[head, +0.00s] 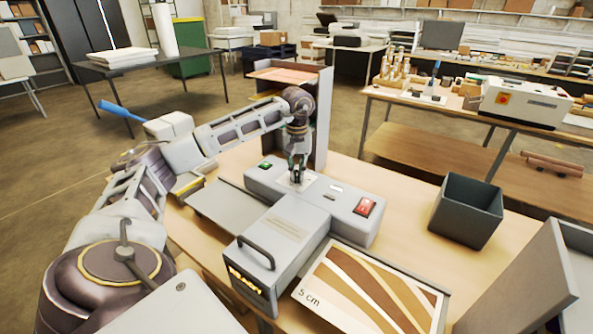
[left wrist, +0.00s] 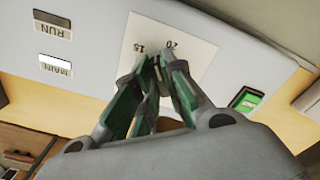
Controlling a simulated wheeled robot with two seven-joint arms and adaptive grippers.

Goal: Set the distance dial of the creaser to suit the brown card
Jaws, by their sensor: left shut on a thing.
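The grey creaser (head: 330,207) stands on the wooden table, with a green switch (head: 265,165) and a red switch (head: 365,206) on top. My left gripper (head: 297,178) points down at the white dial plate between them. In the left wrist view the fingers (left wrist: 158,66) are shut on the dial over the white plate (left wrist: 190,30). The numbers 15 and 20 show upside down just beyond the fingertips. The fingers hide the dial itself and its pointer. A card (head: 368,285) with brown and cream curved bands, marked "5 cm", lies in front of the creaser. My right gripper is not in view.
A dark open bin (head: 466,211) stands to the right on the table. An upright shelf unit (head: 315,110) stands behind the creaser, close to my left arm. A grey panel (head: 530,280) rises at the lower right. Bare table lies between creaser and bin.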

